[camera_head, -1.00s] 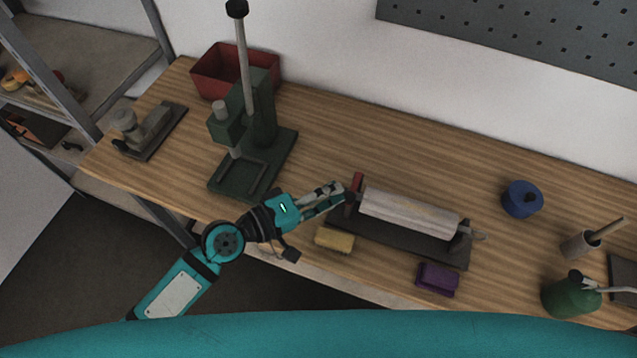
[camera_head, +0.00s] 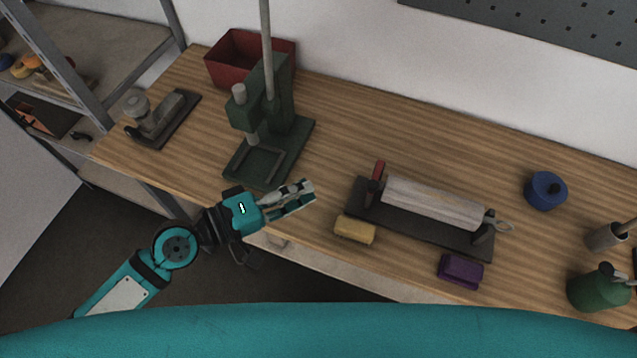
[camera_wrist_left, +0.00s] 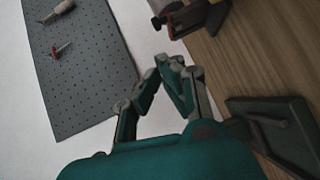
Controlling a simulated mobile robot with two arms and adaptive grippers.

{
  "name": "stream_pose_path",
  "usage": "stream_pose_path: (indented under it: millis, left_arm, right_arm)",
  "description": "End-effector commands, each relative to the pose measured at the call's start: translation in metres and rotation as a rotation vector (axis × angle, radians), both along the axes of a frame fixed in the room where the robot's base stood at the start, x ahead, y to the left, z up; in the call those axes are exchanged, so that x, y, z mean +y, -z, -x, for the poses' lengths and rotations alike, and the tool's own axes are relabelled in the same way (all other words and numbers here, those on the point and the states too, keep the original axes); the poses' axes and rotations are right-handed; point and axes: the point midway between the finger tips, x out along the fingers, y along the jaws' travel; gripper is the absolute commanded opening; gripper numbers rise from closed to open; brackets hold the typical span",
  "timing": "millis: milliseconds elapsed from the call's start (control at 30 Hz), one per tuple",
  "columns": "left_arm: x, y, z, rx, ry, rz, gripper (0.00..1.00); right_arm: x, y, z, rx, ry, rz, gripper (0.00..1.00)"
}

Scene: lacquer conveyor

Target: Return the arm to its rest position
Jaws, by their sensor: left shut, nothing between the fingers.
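My left arm comes in from the left in the head view. Its left gripper (camera_head: 306,192) is at the front edge of the wooden bench, between the green press and the roller stand, apart from both. The fingers are shut and empty. In the left wrist view the fingertips (camera_wrist_left: 172,65) come together, with the bench at the right and the pegboard at the upper left. My right gripper is not in view.
A green press (camera_head: 265,130) stands left of the gripper. A roller stand (camera_head: 425,208), yellow block (camera_head: 355,230) and purple block (camera_head: 460,268) lie right of it. A red bin (camera_head: 238,62), blue round container (camera_head: 545,190) and green can (camera_head: 598,288) also stand on the bench (camera_head: 345,125).

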Motion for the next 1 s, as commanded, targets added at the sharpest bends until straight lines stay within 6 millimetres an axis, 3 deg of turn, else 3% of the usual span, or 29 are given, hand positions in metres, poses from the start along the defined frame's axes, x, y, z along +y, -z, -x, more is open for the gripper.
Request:
stream_pose_path:
  millis: [133, 400, 600, 767, 867, 1000]
  left_arm:
    - [0.015, 0.001, 0.009, -0.001, -0.001, -0.003, 0.00]
    - [0.021, -0.004, 0.013, 0.001, -0.001, 0.001, 0.00]
    - [0.015, 0.002, 0.020, -0.053, 0.029, -0.069, 0.00]
    - [0.012, 0.033, 0.036, -0.203, 0.102, -0.363, 0.00]
    - [0.029, 0.064, 0.042, -0.258, 0.132, -0.624, 0.00]
    - [0.069, 0.098, 0.052, -0.229, 0.159, -0.930, 0.00]
  right_arm:
    - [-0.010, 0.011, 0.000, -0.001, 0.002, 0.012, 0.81]
    - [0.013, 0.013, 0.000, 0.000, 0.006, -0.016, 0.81]
    - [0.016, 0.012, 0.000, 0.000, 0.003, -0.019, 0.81]
    - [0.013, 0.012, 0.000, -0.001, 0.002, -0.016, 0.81]
    - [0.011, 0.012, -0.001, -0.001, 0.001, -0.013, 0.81]
    - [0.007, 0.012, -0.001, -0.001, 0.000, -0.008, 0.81]
